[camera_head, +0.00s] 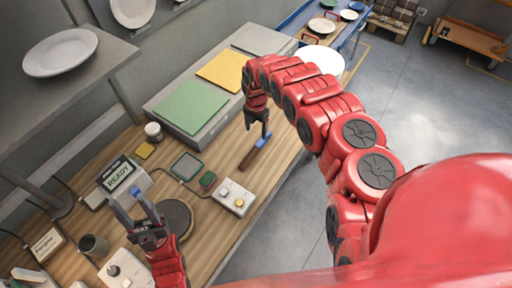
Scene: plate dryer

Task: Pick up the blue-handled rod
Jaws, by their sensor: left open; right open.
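The blue-handled rod (263,141) lies on the wooden workbench (229,152) near its right edge; its blue part points up-right and a dark brown part lies at its lower left. My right gripper (257,121) is open and points down just above the blue part, overlapping its upper end in this view. I cannot tell whether they touch. My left gripper (126,196) is open and empty, over the near left of the bench beside the READY display (119,174).
A grey unit with a green pad (190,106) and a yellow pad (221,70) stands behind the rod. A control box with buttons (232,197) and a dark round disc (175,218) lie nearer. A shelf with a white plate (61,53) is at upper left. Floor is open to the right.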

